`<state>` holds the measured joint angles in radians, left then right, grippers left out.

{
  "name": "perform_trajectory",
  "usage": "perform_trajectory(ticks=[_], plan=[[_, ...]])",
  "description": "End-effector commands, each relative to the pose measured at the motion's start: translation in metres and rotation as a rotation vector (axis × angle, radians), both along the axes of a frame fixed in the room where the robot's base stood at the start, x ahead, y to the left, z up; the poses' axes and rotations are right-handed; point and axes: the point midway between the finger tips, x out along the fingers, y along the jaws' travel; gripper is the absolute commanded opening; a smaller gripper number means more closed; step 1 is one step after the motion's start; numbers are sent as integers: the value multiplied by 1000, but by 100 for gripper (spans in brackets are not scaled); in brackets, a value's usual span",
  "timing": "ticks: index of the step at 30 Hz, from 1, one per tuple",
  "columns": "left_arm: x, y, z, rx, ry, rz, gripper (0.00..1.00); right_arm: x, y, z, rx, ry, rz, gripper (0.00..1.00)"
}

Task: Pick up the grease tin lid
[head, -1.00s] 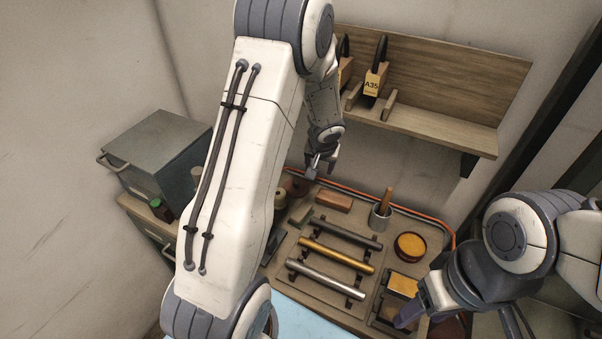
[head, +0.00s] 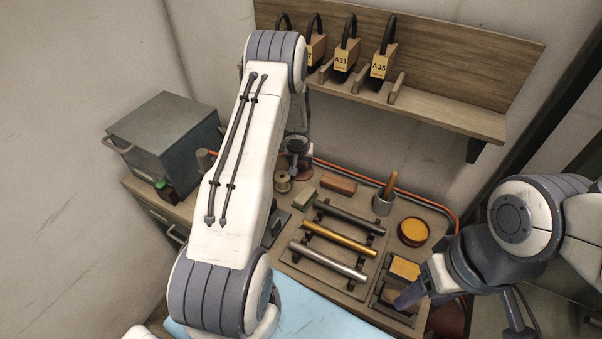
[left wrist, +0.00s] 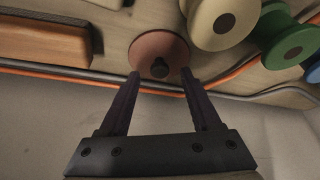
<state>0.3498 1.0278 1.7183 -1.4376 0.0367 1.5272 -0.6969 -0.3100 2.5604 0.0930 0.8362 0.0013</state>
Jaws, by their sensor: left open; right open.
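The grease tin lid is a reddish-brown disc (left wrist: 158,45) with a dark knob; it lies on the bench top. In the head view the lid (head: 304,176) shows partly below my left gripper (head: 298,158). In the left wrist view, my left gripper (left wrist: 161,76) is open, its two fingertips apart on either side of the knob's line, just short of it. Whether they touch the lid I cannot tell. The open grease tin (head: 412,232) with yellow grease stands at the right of the bench. My right gripper (head: 408,296) is open near the front right.
Spools (left wrist: 222,20) lie close beside the lid, with a wooden block (left wrist: 45,42) on the other side. An orange cable (left wrist: 70,72) runs along the back edge by the wall. Metal rods (head: 338,240) on holders fill the middle, and a cup (head: 383,204) stands behind.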

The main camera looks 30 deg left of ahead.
Motion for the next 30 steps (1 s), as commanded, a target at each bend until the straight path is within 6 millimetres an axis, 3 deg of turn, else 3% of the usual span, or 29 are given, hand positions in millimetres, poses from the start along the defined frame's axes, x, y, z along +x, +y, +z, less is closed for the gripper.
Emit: perform_trajectory(ticks=[4,11,12,17,30], plan=[[5,3,-13,0,0,-1,65,0,0,2,0,0,0,60],[6,3,-15,0,0,1,65,0,0,2,1,-1,0,60],[6,3,-15,0,0,0,61,0,0,2,1,-1,0,60],[6,3,-15,0,0,0,0,0,0,2,1,-1,0,60],[6,3,-9,1,-1,-1,0,0,0,7,0,0,0,60]])
